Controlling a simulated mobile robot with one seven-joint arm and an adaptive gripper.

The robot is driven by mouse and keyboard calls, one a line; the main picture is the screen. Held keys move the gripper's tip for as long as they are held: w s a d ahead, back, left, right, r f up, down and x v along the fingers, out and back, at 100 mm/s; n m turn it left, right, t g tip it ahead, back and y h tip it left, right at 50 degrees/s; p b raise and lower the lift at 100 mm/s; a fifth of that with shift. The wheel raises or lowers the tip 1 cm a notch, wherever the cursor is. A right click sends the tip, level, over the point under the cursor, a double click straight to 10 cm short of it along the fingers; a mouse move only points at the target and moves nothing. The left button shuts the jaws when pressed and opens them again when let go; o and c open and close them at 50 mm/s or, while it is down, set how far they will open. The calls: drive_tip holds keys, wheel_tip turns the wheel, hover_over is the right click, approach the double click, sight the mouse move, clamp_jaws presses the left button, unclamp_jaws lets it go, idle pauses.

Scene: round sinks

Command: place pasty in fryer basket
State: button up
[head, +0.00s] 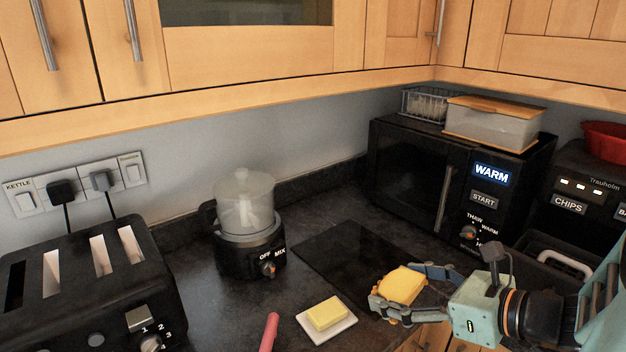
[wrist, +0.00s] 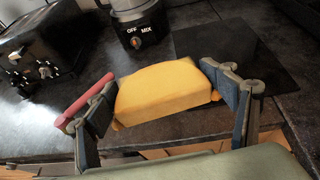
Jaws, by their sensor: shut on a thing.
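The golden, half-moon-shaped pasty (head: 401,284) is between the fingers of my gripper (head: 408,288), above the front edge of the counter. In the wrist view the pasty (wrist: 165,92) fills the space between the two fingers of my gripper (wrist: 158,88), with a finger pad at each end. My gripper is shut on it. The black fryer (head: 590,180), labelled CHIPS, stands at the right. A pale handle (head: 565,262) on a black part in front of it looks like the fryer basket's. My arm is close to it, and the basket's inside is mostly hidden.
A black microwave (head: 415,175) with a clear box (head: 490,122) on top stands left of the fryer. A butter block (head: 327,313) on a white dish, a pink handle (head: 270,332), a mixer (head: 248,225) and a toaster (head: 90,280) stand left. A flat black panel (head: 350,255) is bare.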

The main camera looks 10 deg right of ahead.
drive_tip(key=w+a+f+n+g+y+p, duration=0.2)
drive_tip(key=w+a+p, duration=0.4)
drive_tip(key=w+p, duration=0.4)
wheel_tip(320, 180, down, 2)
drive_tip(key=shift+w+a+f+n+g+y, duration=0.1)
drive_tip(key=shift+w+a+n+g+y, duration=0.25)
drive_tip(key=shift+w+n+y, duration=0.35)
drive_tip(key=shift+s+d, duration=0.15)
drive_tip(key=shift+s, duration=0.05)
